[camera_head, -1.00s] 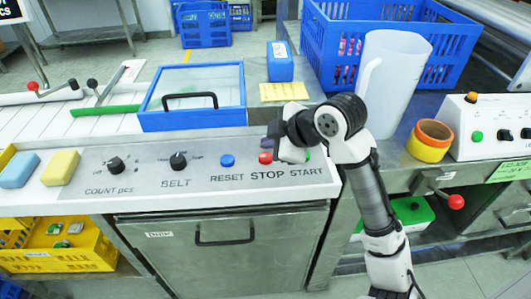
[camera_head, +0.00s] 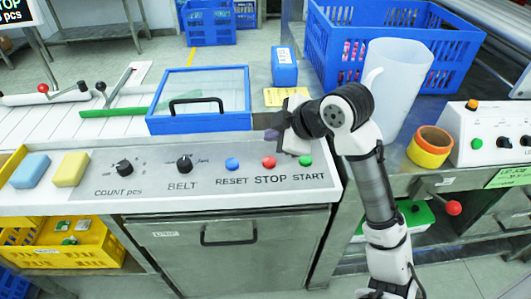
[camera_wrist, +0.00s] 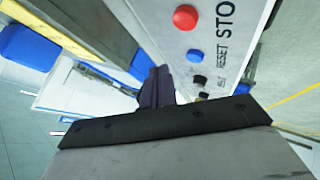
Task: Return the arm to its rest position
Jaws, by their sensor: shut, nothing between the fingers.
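My gripper (camera_head: 272,134) is over the rear right part of the control panel (camera_head: 110,178) in the head view, above the STOP lettering. It is shut and holds nothing; its dark fingers also show in the wrist view (camera_wrist: 158,86). The red STOP button (camera_head: 268,162), blue RESET button (camera_head: 232,164) and green START button (camera_head: 305,160) are all in plain sight. In the wrist view the red button (camera_wrist: 186,18) and blue button (camera_wrist: 194,56) lie beyond the fingers, apart from them. My arm reaches up from the lower right.
A blue-framed clear lid (camera_head: 200,122) is left of my gripper. A blue box (camera_head: 284,68) and a yellow note (camera_head: 285,97) lie behind it. A white pitcher (camera_head: 398,90), a large blue crate (camera_head: 440,50) and orange-yellow rings (camera_head: 430,148) stand to the right.

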